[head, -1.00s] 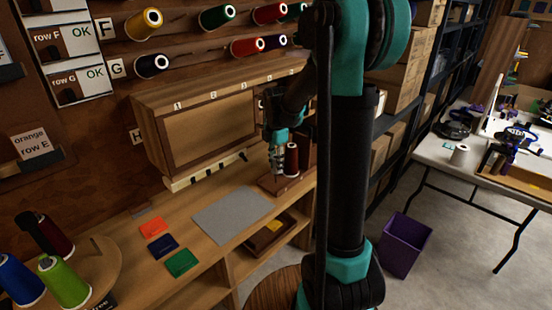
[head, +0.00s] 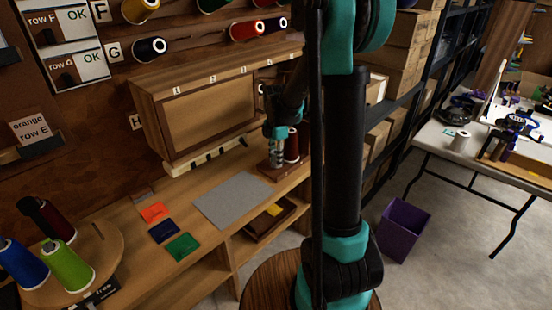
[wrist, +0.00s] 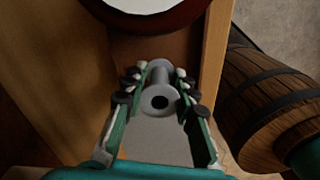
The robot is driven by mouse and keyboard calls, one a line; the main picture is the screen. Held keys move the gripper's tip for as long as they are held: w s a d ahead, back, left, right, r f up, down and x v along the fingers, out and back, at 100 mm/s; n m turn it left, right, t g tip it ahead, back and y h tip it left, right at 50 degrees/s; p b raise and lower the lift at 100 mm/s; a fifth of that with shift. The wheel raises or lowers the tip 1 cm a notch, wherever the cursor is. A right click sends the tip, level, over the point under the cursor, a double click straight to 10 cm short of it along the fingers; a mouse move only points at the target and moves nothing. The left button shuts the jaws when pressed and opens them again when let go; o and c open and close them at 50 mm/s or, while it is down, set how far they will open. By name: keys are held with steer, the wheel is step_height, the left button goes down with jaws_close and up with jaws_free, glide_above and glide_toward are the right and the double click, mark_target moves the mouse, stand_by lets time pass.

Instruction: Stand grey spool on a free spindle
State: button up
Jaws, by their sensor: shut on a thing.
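In the wrist view my gripper (wrist: 160,102) is shut on the grey spool (wrist: 159,76), which is seen end-on with a dark hole in its near end. In the head view my gripper (head: 276,150) points down over a dark brown wooden base (head: 272,173) at the right end of the bench. A dark red spool (head: 292,146) stands just right of the gripper on that base. Its pale top also shows at the upper edge of the wrist view (wrist: 150,4). The spindle under the grey spool is hidden, and I cannot tell whether the spool touches the base.
A wooden cabinet (head: 205,120) stands behind the bench, left of my gripper. A grey mat (head: 234,199) and coloured cards lie on the bench. A turntable (head: 105,262) with several spools is at left. A purple bin (head: 403,229) stands on the floor.

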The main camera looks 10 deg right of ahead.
steer(key=shift+f, duration=0.2)
steer(key=shift+f, duration=0.1)
steer(key=o, duration=0.8)
